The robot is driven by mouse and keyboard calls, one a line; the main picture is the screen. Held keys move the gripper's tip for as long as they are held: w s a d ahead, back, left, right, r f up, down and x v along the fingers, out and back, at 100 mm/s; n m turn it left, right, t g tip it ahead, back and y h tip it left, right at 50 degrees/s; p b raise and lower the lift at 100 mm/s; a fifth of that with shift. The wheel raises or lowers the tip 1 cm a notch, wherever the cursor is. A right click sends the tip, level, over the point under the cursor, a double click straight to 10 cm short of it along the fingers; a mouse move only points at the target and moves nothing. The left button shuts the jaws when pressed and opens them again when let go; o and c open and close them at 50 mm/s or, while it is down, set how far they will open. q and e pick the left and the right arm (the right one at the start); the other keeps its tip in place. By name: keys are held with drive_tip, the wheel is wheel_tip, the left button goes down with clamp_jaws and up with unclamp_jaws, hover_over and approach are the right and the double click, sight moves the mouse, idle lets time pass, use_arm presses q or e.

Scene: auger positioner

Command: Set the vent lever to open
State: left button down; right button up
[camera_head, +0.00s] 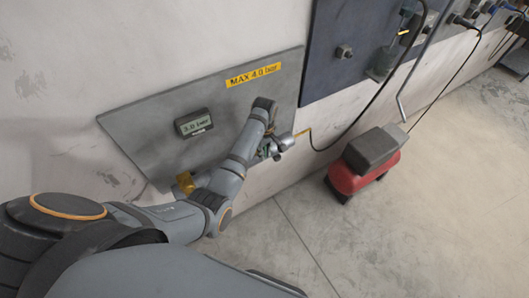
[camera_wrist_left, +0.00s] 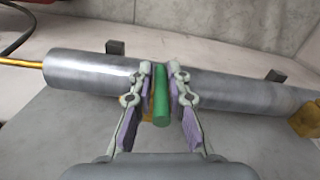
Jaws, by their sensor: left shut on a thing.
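The vent lever, a green bar (camera_wrist_left: 160,105), stands between my left gripper's (camera_wrist_left: 160,76) two fingers in the left wrist view. It sticks out across a grey metal cylinder (camera_wrist_left: 90,75). The fingers are shut on the lever, one on each side. In the head view my left gripper (camera_head: 268,151) is at the lower right part of the grey wall panel (camera_head: 150,125), small and partly hidden by my arm. The lever's exact setting cannot be read. My right gripper is not in view.
A gauge (camera_head: 194,122) and a yellow "MAX 4.0 bar" label (camera_head: 253,75) are on the panel. A brass fitting (camera_wrist_left: 305,120) is at the cylinder's right end. A red compressor (camera_head: 358,178) stands on the floor at right, with a black hose. Floor in front is clear.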

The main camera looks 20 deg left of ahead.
use_arm(q)
drive_tip(key=shift+r+p, duration=0.15)
drive_tip(key=shift+p, duration=0.35)
drive_tip(key=shift+s+a+f+t+h+p, duration=0.15)
drive_tip(key=shift+s+a+t+h+p, duration=0.05)
drive_tip(key=shift+t+h+p, duration=0.6)
drive_tip(key=shift+s+a+f+t+h+p, duration=0.2)
drive_tip(key=shift+t+h+p, duration=0.4)
drive_tip(key=shift+t+p, duration=0.4)
drive_tip(key=shift+s+a+f+t+h+p, duration=0.15)
drive_tip(key=shift+s+t+h+p, duration=0.1)
drive_tip(key=shift+t+h+p, duration=0.55)
drive_tip(key=c, duration=1.4)
unclamp_jaws()
drive_tip(key=shift+s, duration=0.1)
drive_tip(key=shift+o, duration=0.2)
drive_tip(key=shift+r, duration=0.1)
